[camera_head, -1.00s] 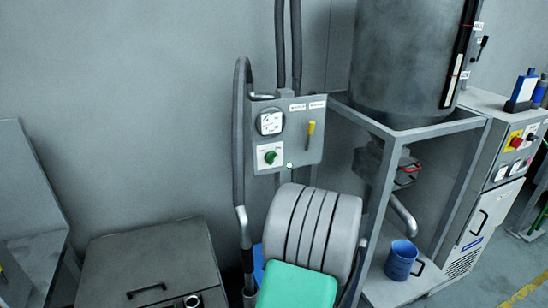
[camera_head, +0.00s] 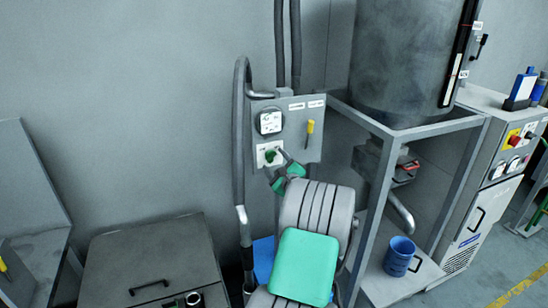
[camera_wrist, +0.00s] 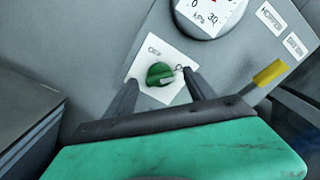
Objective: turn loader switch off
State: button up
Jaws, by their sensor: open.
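The loader switch is a green rotary knob (camera_head: 270,156) on a white plate on the grey wall box (camera_head: 294,115), below a round dial. In the wrist view the knob (camera_wrist: 160,74) has a pale mark on its lower right side; small lettering stands above and right of it, too small to read surely. My gripper (camera_wrist: 162,82) is open, one dark finger on each side of the knob. I cannot tell whether the fingers touch it. In the head view my gripper (camera_head: 277,168) comes from below right and covers the box's lower edge.
A yellow-handled lever (camera_head: 310,127) sits right of the knob, and a kPa gauge (camera_wrist: 208,12) above it. Hoses (camera_head: 241,140) run along the box's left side. A metal frame (camera_head: 385,190) with a tank (camera_head: 402,60) stands at right; a blue mug (camera_head: 399,256) sits low there.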

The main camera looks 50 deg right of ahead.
jog(key=shift+x, duration=0.85)
jog(key=shift+c, duration=0.3)
